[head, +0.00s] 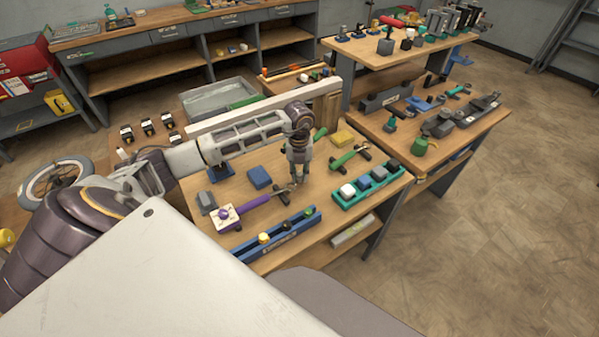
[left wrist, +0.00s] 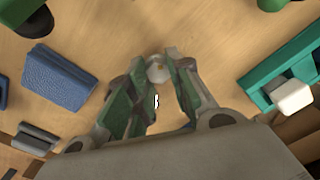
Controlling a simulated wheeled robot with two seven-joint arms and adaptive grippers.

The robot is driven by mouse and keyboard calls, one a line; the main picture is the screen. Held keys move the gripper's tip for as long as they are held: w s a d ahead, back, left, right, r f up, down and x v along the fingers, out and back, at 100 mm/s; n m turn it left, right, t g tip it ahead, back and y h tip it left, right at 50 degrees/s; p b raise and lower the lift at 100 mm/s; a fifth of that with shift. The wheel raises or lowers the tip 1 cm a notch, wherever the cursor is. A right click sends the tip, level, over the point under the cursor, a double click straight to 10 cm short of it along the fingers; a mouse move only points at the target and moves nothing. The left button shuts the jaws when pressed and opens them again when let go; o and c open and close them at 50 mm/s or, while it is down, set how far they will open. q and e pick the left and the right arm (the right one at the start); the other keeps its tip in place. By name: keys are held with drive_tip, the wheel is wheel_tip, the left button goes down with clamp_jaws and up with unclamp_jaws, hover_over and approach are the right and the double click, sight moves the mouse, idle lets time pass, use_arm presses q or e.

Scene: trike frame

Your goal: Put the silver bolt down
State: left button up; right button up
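My left gripper (head: 299,180) points down at the wooden table, with its fingertips low over the top. In the left wrist view, its two green-padded fingers (left wrist: 155,62) close in on either side of the silver bolt (left wrist: 157,70). The bolt is small, round and pale grey, and the fingertips appear to touch it. Whether its lower end meets the table is hidden. In the head view the bolt is too small to make out clearly. My right gripper is not in view.
A blue block (head: 259,178) lies left of the gripper and a purple-handled tool (head: 250,205) lies in front-left. A teal rack (head: 368,187) with blocks stands to the right. A blue rack (head: 275,236) lies along the front edge. A green-handled tool (head: 345,158) lies behind-right.

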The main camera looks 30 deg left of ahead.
sight(299, 174)
use_arm(q)
drive_tip(key=o, duration=0.4)
drive_tip(key=shift+r, duration=0.6)
wheel_tip(299, 174, up, 11)
drive_tip(key=shift+b, duration=0.3)
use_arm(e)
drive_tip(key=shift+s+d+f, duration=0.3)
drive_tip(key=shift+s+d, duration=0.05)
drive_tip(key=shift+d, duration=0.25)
